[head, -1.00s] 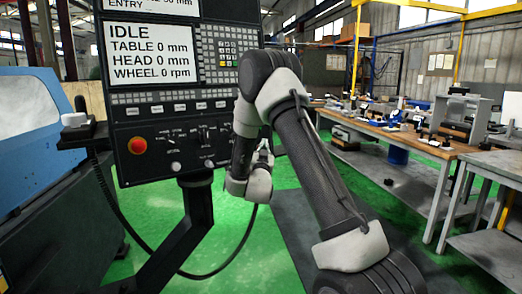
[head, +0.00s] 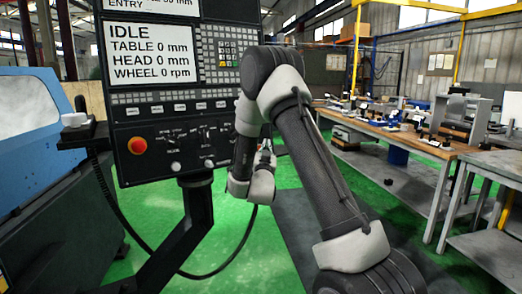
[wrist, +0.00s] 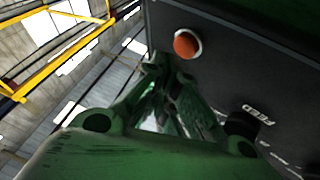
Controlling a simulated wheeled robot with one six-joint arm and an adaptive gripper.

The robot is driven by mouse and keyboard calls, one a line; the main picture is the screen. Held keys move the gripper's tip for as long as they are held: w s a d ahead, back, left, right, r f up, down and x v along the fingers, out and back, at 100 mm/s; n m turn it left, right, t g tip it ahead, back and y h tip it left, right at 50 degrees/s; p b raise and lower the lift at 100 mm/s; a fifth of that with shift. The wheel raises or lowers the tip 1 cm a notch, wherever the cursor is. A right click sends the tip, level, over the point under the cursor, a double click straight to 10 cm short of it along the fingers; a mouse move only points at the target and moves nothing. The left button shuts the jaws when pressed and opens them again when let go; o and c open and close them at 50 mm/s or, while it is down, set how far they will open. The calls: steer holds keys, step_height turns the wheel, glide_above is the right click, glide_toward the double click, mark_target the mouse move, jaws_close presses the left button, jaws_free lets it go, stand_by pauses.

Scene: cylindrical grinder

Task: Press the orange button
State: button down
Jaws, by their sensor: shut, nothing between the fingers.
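In the wrist view an orange button (wrist: 187,44) with a pale ring sits on a dark panel near its edge. My gripper (wrist: 165,72) is shut and empty, its fingertips just below the button in the picture. I cannot tell whether they touch the panel. In the head view a red-orange button (head: 137,146) sits at the lower left of the control panel (head: 150,180). I cannot tell whether it is the same button. My arm covers the panel's lower right part. My gripper (head: 265,155) is partly visible behind the arm, its fingertips unclear.
A dark knob (wrist: 240,124) and a FEED label are beside my gripper in the wrist view. The panel's screen (head: 152,55) reads IDLE. A blue machine cover (head: 35,130) stands left, workbenches (head: 400,140) right. A cable hangs below the panel.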

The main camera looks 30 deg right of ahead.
steer(key=s, duration=0.3)
steer(key=s+r, duration=0.1)
steer(key=s, duration=0.1)
steer(key=shift+d, duration=0.25)
stand_by(0.7)
